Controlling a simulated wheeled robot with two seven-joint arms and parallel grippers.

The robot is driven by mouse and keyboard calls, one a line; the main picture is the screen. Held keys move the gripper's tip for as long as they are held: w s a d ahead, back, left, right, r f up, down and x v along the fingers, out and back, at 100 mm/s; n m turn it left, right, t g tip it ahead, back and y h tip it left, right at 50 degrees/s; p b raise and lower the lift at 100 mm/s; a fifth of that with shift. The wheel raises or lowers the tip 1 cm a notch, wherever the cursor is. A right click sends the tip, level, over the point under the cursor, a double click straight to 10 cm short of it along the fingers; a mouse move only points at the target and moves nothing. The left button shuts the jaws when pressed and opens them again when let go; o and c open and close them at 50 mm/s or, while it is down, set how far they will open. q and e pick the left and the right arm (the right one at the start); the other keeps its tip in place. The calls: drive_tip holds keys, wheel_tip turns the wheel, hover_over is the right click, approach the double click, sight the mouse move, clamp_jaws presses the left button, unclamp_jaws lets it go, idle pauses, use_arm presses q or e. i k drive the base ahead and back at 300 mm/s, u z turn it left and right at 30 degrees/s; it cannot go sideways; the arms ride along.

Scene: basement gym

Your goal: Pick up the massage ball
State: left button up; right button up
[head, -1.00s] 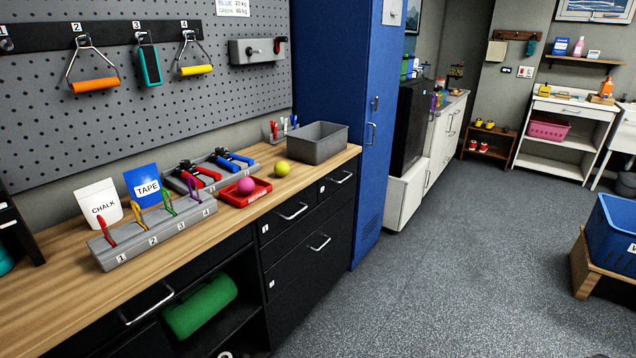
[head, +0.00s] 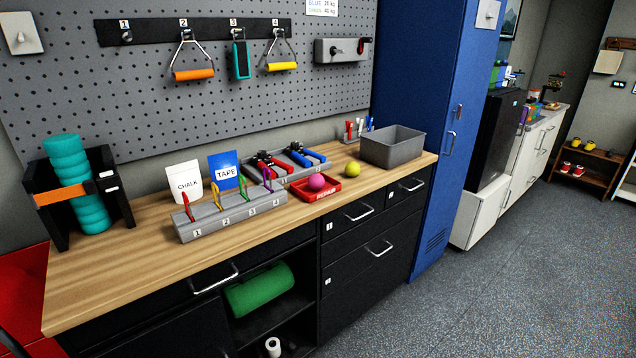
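Two small balls are on the wooden bench top in the head view. A pink ball (head: 317,182) sits in a shallow red tray (head: 327,193). A yellow-green ball (head: 352,169) is on the bare wood just right of that tray, apart from it. I cannot tell for sure from their surfaces which one is the massage ball; the tray's label is too small to read surely. Neither of my grippers shows in the head view.
A grey bin (head: 392,146) stands right of the balls. A numbered grey rack (head: 229,213) with colored clips stands left, with hand grippers (head: 287,163) behind. A blue locker (head: 445,120) borders the bench's right end. Floor (head: 480,300) is clear.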

sight(316, 182)
drive_tip(key=z, duration=1.15)
drive_tip(key=i, duration=1.2)
drive_tip(key=z, duration=0.2)
drive_tip(key=i, duration=3.15)
drive_tip(key=u, duration=2.9)
